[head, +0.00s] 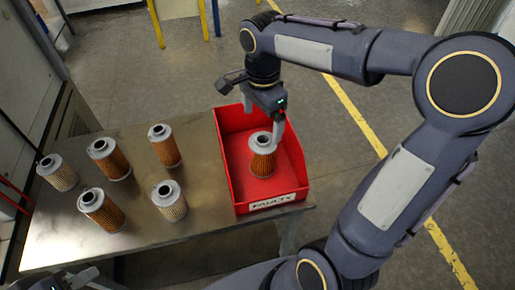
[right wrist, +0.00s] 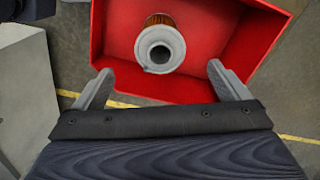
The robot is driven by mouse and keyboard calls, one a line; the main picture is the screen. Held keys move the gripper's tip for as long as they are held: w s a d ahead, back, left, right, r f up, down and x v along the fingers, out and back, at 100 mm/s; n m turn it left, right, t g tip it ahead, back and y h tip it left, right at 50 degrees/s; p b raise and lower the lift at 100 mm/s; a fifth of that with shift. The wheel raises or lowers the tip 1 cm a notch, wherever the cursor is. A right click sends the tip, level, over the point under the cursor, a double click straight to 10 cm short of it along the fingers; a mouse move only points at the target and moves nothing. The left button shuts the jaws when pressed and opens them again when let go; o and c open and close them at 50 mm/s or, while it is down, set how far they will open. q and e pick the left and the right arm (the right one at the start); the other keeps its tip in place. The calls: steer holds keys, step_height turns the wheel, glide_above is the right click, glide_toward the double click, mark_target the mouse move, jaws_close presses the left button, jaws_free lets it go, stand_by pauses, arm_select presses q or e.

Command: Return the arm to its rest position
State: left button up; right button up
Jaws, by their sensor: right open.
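My right gripper (head: 270,125) is over the red bin marked FAULTY (head: 294,170). In the right wrist view its two fingers (right wrist: 161,85) are spread wide and hold nothing. A filter cartridge with a grey cap and brown pleats (head: 263,163) stands in the bin. It also shows in the right wrist view (right wrist: 160,48), beyond the fingertips and apart from them. My left gripper (head: 76,279) shows only partly at the bottom left edge of the head view; its jaw opening is unclear.
The metal table (head: 180,228) carries several more cartridges left of the bin, some brown (head: 109,160) and some pale (head: 169,201). A yellow floor line (head: 352,112) runs right of the table. Yellow and blue posts (head: 156,24) stand behind.

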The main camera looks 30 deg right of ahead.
steer(key=shift+r, duration=1)
steer(key=s+a+f+n+t+y, duration=0.2)
steer(key=s+n, duration=0.5)
steer(key=s, duration=0.1)
steer(key=s+a+f+n+t+y, duration=0.1)
steer(key=s+a+f+n+t, duration=0.1)
steer(key=s+n, duration=0.5)
steer(key=shift+s+f+n+t+y, duration=0.4)
steer(key=shift+s+t, duration=0.4)
steer(key=shift+s, duration=0.15)
